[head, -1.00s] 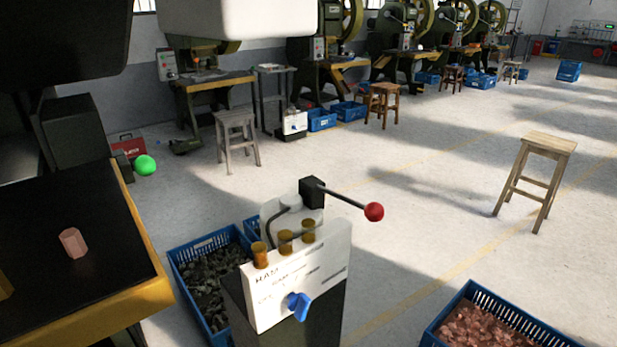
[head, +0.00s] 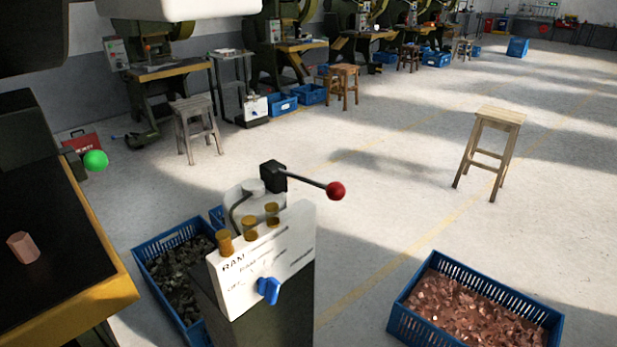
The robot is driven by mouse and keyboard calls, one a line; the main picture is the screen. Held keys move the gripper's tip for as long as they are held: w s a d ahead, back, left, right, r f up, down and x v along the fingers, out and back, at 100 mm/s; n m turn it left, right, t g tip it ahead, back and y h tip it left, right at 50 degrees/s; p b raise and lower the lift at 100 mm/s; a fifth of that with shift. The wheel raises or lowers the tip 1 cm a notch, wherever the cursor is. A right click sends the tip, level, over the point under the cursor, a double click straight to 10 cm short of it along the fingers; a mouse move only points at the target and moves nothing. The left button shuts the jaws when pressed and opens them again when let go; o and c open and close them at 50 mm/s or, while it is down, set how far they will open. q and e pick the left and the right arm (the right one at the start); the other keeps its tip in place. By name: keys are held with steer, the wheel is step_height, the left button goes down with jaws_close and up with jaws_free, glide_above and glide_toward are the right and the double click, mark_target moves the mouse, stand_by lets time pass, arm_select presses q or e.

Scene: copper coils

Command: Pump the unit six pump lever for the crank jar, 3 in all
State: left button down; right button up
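A pump lever with a red ball knob (head: 336,191) sticks out to the right from a black block (head: 273,176) on top of the pump unit. The unit has a white front panel (head: 262,262) with printed lettering, including "RAM", and a blue valve handle (head: 268,290). Several amber cylinders (head: 249,229) stand along the panel's top edge. I cannot read a unit number on it. The lever slopes slightly down toward its knob. Neither gripper shows in the head view, and nothing touches the lever.
A blue crate of copper pieces (head: 397,318) stands at the lower right, another crate of dark scrap (head: 150,254) left of the pump. A yellow-edged bench (head: 108,299) is at the left. A wooden stool (head: 500,115) stands at the right. Floor between is free.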

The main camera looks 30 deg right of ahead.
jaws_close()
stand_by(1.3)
